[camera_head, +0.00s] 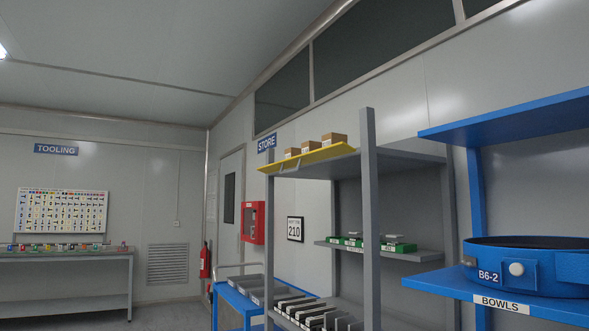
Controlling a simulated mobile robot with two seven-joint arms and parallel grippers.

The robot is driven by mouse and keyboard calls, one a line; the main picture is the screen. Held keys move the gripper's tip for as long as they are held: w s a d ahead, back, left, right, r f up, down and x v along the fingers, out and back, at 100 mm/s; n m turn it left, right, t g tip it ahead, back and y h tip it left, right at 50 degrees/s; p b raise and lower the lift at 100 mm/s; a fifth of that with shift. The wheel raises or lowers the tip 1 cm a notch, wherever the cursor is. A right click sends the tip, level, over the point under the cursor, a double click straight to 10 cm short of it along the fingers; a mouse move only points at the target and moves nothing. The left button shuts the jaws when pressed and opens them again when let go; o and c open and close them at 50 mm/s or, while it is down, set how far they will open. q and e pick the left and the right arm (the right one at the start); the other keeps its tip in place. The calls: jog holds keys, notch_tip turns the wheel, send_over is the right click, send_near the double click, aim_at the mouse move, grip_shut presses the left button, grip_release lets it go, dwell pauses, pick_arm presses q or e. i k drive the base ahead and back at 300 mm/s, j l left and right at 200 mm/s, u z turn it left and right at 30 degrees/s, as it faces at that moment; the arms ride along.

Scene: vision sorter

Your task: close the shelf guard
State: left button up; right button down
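A yellow panel (322,154), which looks like the shelf guard, runs along the front edge of the top level of the grey shelf rack (369,210). It leans outward from the rack rather than standing upright, and a small pale handle (291,167) shows on it. Several small brown boxes (333,140) stand just above and behind it, in plain sight. Neither of my grippers is in view, so nothing of mine is near the panel in this picture.
Below are green trays (396,246) and dark bins (290,308). A blue rack (477,203) with a large blue bowl (530,268) stands close at right. A blue cart (233,299) is left of the grey rack. Floor shows at left before a workbench (70,262).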

aim_at(341, 148)
jog(key=z, duration=0.25)
jog(key=i+j+z, duration=0.6)
jog(key=z, duration=0.25)
jog(key=j, duration=0.1)
